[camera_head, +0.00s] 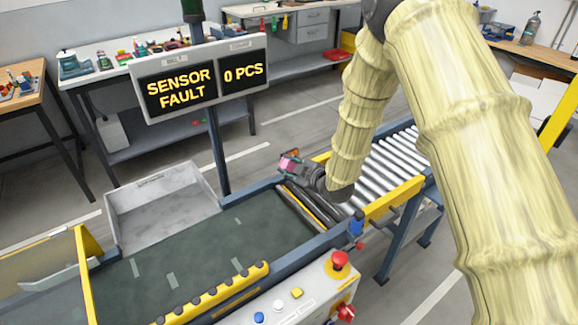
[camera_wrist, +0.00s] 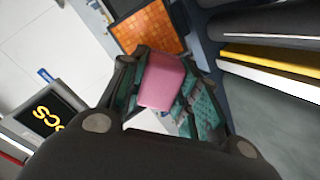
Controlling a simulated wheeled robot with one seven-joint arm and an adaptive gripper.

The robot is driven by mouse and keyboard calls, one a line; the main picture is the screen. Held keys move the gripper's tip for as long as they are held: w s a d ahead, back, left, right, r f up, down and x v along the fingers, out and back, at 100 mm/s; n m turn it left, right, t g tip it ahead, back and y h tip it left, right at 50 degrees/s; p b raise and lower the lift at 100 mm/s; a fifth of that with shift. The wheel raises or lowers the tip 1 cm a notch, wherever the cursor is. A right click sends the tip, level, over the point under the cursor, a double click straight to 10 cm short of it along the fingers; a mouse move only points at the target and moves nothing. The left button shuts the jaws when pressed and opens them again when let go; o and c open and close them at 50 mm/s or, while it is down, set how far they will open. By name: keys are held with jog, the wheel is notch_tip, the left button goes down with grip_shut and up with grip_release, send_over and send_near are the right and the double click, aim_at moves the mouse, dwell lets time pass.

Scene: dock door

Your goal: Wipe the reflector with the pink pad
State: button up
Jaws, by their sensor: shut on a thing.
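The pink pad (camera_wrist: 163,80) is held between the green-lined fingers of my gripper (camera_wrist: 165,88) in the wrist view. The orange reflector (camera_wrist: 150,30), with a grid pattern and a dark frame, lies just beyond the pad's far edge. I cannot tell whether pad and reflector touch. In the head view my gripper (camera_head: 300,169) is small, beside the conveyor's far rail, with the pink pad (camera_head: 287,164) at its tip. A small reddish-orange patch just behind it looks like the reflector (camera_head: 292,153), mostly hidden.
A sign (camera_head: 203,78) reads "SENSOR FAULT" and "0 PCS" on a post behind the conveyor. The dark belt (camera_head: 190,265) is bare of parcels; rollers (camera_head: 388,160) continue to the right. A grey tray (camera_head: 163,210) stands at left. A red stop button (camera_head: 340,259) is in front.

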jog(key=shift+p+v, duration=0.3)
jog(key=shift+v, duration=2.1)
jog(key=shift+d, duration=0.1)
jog(key=v, duration=0.2)
jog(key=shift+s+d+r, duration=0.15)
jog(key=shift+s+d, duration=0.05)
jog(key=shift+s, duration=0.15)
